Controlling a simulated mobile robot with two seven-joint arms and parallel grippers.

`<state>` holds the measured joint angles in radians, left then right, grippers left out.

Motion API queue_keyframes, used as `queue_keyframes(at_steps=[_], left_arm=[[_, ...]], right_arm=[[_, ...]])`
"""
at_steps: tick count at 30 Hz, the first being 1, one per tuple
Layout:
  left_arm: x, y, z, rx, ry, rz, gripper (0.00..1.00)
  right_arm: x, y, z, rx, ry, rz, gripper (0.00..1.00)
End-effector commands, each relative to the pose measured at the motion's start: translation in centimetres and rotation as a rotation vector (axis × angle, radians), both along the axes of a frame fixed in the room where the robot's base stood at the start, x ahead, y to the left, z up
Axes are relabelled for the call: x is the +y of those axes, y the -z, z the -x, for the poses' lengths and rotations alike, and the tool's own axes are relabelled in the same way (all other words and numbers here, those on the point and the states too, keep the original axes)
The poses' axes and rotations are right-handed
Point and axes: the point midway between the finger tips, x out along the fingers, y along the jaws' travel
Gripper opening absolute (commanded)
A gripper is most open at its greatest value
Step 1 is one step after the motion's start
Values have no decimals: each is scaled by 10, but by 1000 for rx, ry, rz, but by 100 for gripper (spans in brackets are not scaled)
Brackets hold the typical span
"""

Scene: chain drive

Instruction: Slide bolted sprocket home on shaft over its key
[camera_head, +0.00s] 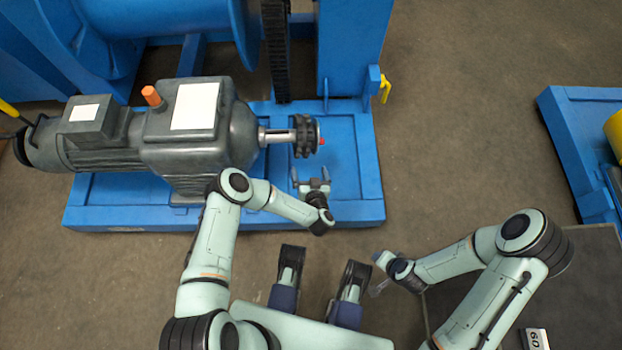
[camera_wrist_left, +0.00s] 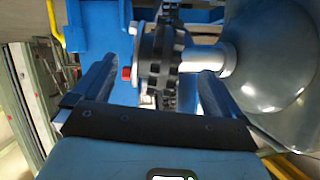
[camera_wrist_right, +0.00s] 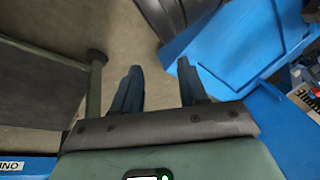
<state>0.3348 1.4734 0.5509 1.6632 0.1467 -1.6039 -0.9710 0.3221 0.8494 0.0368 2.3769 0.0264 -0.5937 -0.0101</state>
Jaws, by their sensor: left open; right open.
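The dark toothed sprocket (camera_head: 305,137) sits on the bright shaft (camera_head: 276,136) at the right side of the grey motor gearbox (camera_head: 200,135). It also shows in the left wrist view (camera_wrist_left: 163,60), with a bare length of shaft (camera_wrist_left: 205,57) between it and the housing. A small red piece (camera_wrist_left: 127,73) shows at its outer face. The key cannot be made out. My left gripper (camera_head: 312,183) is open just below the sprocket; its fingers (camera_wrist_left: 155,80) stand apart on either side of it. My right gripper (camera_head: 378,282) is open and empty, away from the motor (camera_wrist_right: 160,75).
The motor stands on a blue base frame (camera_head: 130,215). A black chain (camera_head: 276,50) hangs behind the sprocket, beside a blue post (camera_head: 350,50) with a yellow handle (camera_head: 385,88). A dark table (camera_head: 590,290) stands at lower right. Open floor (camera_head: 470,130) lies right of the base.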

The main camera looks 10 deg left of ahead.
Motion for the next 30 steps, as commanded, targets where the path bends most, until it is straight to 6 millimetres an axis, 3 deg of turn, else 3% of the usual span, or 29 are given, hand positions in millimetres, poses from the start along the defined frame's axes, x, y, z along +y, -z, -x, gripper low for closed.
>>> queue_keyframes(at_steps=[4,15,21,30], left_arm=[[13,15,-26,-1,-4,-1,100],[34,37,-76,0,1,1,100],[39,41,-88,2,2,2,100],[40,41,-91,1,3,2,100]], right_arm=[[-7,21,1,15,12,11,43],[-14,64,53,189,22,1,43],[-16,73,68,238,25,-2,43],[-16,73,71,247,25,-2,43]])
